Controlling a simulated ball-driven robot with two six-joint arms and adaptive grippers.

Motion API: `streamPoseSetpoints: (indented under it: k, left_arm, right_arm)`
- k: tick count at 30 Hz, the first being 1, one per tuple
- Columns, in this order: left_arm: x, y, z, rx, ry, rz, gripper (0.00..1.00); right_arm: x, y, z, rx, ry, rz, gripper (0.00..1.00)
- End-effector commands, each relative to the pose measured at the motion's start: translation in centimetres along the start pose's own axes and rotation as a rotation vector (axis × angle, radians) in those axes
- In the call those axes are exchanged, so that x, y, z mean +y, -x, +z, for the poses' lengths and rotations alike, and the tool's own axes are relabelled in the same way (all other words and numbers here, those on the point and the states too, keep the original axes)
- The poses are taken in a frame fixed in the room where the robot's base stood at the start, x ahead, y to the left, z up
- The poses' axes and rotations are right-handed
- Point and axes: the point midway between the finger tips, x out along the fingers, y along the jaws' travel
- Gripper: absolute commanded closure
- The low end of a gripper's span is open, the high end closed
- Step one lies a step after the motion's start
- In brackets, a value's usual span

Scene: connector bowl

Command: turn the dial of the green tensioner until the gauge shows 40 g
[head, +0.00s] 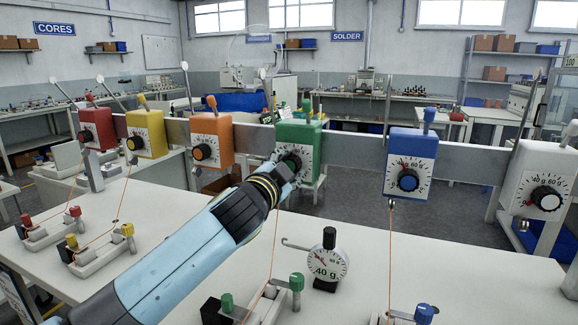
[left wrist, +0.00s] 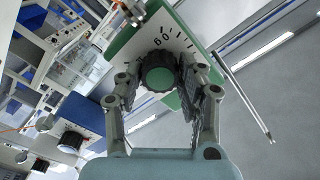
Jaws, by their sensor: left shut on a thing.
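The green tensioner (head: 299,136) hangs on the grey rail, with a numbered white scale on its face. My left gripper (head: 282,170) is at its dial. In the left wrist view the fingers (left wrist: 160,88) are closed around the sides of the dark green dial (left wrist: 158,72). Part of the scale shows beside it, with a 60 mark readable. In the head view my gripper hides most of the dial. A round white gauge (head: 327,264) with a black knob on top stands on the table below; "40 g" is printed on it. Its needle is too small to read surely. My right gripper is out of view.
Red (head: 97,128), yellow (head: 147,133) and orange (head: 211,141) tensioners stand left on the rail; blue (head: 410,163) and white (head: 539,181) ones stand right. Thin threads run down to clamps on the white table (head: 460,270). The table right of the gauge is mostly clear.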

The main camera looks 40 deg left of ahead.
Motion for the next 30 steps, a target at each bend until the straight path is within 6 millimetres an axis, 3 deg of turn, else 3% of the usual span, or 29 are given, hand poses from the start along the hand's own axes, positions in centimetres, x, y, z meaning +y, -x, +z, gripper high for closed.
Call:
streamPoseSetpoints:
  k: [9, 10, 15, 24, 30]
  left_arm:
    - [0.1, 0.0, 0.0, 0.0, 0.0, 0.001, 0.94]
    - [0.1, 0.0, 0.0, 0.0, 0.0, 0.001, 0.6]
    - [0.0, 0.0, 0.0, 0.0, 0.001, 0.001, 0.39]
    - [0.1, 0.3, 0.1, 0.0, 0.0, 0.001, 0.39]
    - [0.1, 3.3, 0.1, -0.001, 0.0, 0.003, 0.39]
  right_arm:
    - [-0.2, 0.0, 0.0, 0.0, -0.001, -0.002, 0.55]
    - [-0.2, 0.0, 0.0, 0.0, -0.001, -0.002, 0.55]
    - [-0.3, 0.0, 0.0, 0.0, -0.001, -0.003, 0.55]
    - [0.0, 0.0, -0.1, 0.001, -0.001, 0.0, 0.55]
    - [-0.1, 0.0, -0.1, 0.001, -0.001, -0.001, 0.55]
